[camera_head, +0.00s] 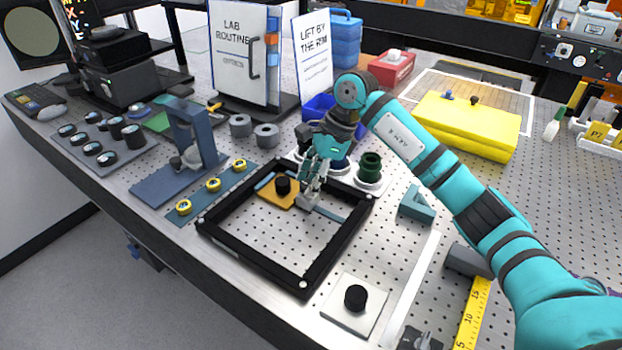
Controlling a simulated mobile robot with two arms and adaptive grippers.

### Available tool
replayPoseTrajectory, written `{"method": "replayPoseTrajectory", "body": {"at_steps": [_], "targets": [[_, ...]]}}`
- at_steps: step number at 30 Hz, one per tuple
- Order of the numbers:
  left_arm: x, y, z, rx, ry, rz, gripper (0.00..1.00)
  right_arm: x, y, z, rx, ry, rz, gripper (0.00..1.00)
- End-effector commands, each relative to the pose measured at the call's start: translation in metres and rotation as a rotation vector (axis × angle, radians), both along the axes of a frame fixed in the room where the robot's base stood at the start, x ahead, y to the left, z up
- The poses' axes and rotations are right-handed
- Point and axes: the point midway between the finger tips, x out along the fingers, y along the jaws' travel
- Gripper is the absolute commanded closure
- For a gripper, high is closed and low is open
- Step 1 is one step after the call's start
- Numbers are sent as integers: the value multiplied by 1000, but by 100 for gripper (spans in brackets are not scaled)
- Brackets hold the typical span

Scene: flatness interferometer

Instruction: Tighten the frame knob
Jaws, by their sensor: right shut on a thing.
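The square black frame (250,258) lies flat on the perforated bench. An orange plate (271,197) with a black knob (283,185) sits inside its far part, by a blue-grey strip (330,213). My right gripper (308,202) points down just right of that knob, at the plate's right end. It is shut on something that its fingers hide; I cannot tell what. The visible black knob stands beside the fingers, apart from them. Another black knob (355,297) sits on a pale square plate in front of the frame. My left gripper is out of view.
A blue-grey stand (190,150) and a strip with yellow-ringed pieces (213,184) are left of the frame. A green cylinder (370,166) stands behind it. A yellow case (462,125) and a teal block (417,204) are right. The frame's near interior is clear.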

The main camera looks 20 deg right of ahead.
Motion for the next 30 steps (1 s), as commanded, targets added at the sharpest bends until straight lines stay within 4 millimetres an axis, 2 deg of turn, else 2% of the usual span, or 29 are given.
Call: {"method": "replayPoseTrajectory", "body": {"at_steps": [8,30], "targets": [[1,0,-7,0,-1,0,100,-1,-1,-1,-1,-3,-134,100],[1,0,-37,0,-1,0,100,-5,3,-1,1,-6,-818,100]]}}
